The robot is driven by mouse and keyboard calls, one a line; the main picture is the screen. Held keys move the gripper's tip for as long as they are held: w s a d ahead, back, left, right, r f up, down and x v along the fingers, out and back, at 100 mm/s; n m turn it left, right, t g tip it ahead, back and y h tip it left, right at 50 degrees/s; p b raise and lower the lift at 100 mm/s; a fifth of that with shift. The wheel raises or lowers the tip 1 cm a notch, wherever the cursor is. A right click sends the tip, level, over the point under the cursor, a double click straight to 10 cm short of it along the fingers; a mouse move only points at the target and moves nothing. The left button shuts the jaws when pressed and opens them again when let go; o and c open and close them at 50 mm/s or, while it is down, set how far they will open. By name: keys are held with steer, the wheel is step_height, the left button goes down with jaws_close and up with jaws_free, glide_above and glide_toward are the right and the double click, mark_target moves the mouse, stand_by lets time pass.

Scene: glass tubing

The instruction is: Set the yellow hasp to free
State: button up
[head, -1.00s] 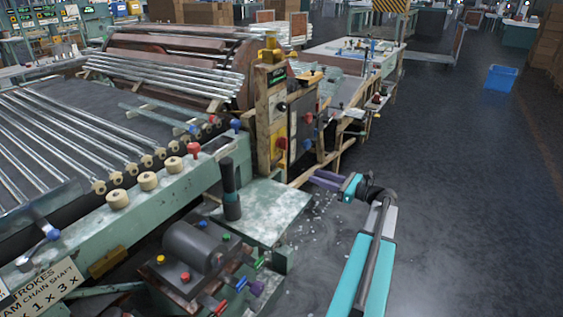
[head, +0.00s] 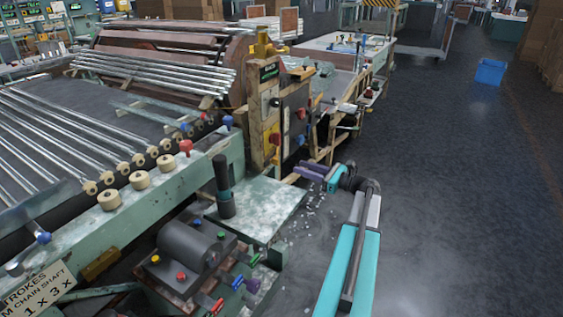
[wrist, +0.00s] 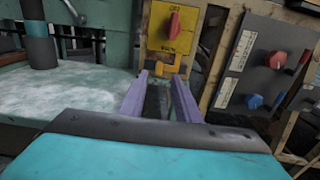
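A yellow plate (wrist: 172,30) with a red knob (wrist: 174,25) is upright on the wooden-framed post in the wrist view. A small yellow tab (wrist: 166,62) sits at its lower edge; I cannot tell for sure whether this is the hasp or how it is set. In the head view the red knob (head: 274,138) shows on the post. My gripper (wrist: 160,82) has two purple fingers apart with nothing between them, pointing toward the area below the plate. In the head view my gripper (head: 306,170) is right of the green table and apart from the post.
A grey panel (wrist: 262,65) with red and blue knobs stands right of the plate. A pale green table (head: 262,208) with a dark upright handle (head: 223,185) is at left. Open floor (head: 440,180) lies at right.

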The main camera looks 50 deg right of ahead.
mark_target(277, 159)
steer(key=x, duration=1)
steer(key=shift+w, duration=0.25)
jaws_close()
